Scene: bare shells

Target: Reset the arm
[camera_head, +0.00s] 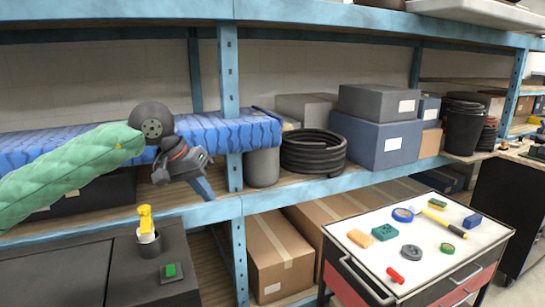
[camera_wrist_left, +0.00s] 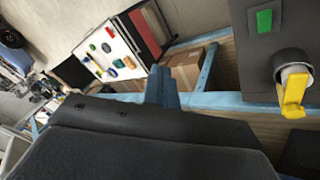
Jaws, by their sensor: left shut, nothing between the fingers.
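My left arm (camera_head: 75,170), in a green padded sleeve, comes in from the left in the head view and ends in a dark wrist. My left gripper (camera_head: 205,189) hangs in front of the blue shelf's edge, pointing down and right. Its narrow blue-grey fingers are shut with nothing between them. They also show in the left wrist view (camera_wrist_left: 162,86), above the dark gripper body that fills the lower part. The gripper appears clear of the things around it. My right gripper is not in view.
A blue shelf post (camera_head: 231,110) stands close beside the gripper. Below is a dark cabinet (camera_head: 80,270) with a yellow-handled thing (camera_head: 146,220) in a grey cup and a green block (camera_head: 170,270). At right, a white-topped cart (camera_head: 360,222) carries several small items.

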